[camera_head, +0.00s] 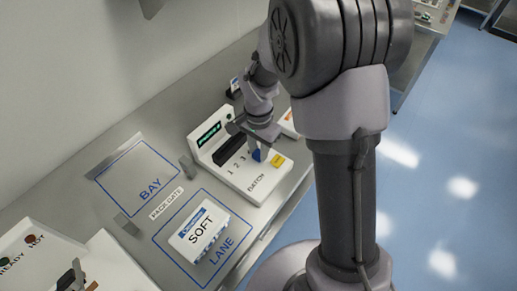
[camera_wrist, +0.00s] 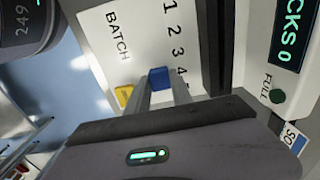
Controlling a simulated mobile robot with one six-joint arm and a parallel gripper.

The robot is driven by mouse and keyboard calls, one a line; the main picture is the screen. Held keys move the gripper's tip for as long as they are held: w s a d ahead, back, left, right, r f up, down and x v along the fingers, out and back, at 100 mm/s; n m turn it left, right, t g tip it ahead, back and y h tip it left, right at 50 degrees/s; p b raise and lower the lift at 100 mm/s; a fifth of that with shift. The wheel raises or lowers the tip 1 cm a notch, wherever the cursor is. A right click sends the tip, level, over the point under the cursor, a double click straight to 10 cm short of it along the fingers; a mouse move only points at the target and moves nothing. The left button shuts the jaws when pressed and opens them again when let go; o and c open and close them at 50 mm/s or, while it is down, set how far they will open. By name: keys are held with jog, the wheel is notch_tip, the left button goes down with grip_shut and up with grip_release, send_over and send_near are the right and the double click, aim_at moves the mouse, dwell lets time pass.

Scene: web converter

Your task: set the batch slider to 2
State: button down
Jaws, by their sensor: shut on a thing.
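The white batch panel (camera_head: 249,183) stands on the counter, with the numbers 1 to 3 and the word BATCH showing. The blue slider knob (camera_head: 257,156) is on its right part. In the wrist view the blue knob (camera_wrist: 159,78) lies level with about the 4 in the printed row 1, 2, 3, 4. My gripper (camera_head: 257,148) points down over the panel. In the wrist view my gripper's fingers (camera_wrist: 162,88) stand on either side of the knob and are shut on it. The slot under the knob is hidden.
A yellow button (camera_head: 277,160) sits close beside the knob, also in the wrist view (camera_wrist: 124,97). A green display (camera_wrist: 290,30) ending in "CKS 0" is beyond the panel's dark slot. A white SOFT pack (camera_head: 199,237) lies in the LANE outline. The BAY outline (camera_head: 140,175) is empty.

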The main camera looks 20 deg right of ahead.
jog(key=s+a, duration=0.1)
jog(key=s+a+b, duration=0.1)
jog(key=a, duration=0.1)
jog(key=s+a, duration=0.1)
jog(key=a, duration=0.1)
jog(key=shift+s, duration=0.25)
jog(key=shift+d, duration=0.1)
jog(key=c, duration=1.1)
grip_release()
notch_tip(320, 180, up, 17)
jog(key=p, duration=0.5)
jog(key=shift+r+p, duration=0.2)
jog(key=shift+p, duration=0.1)
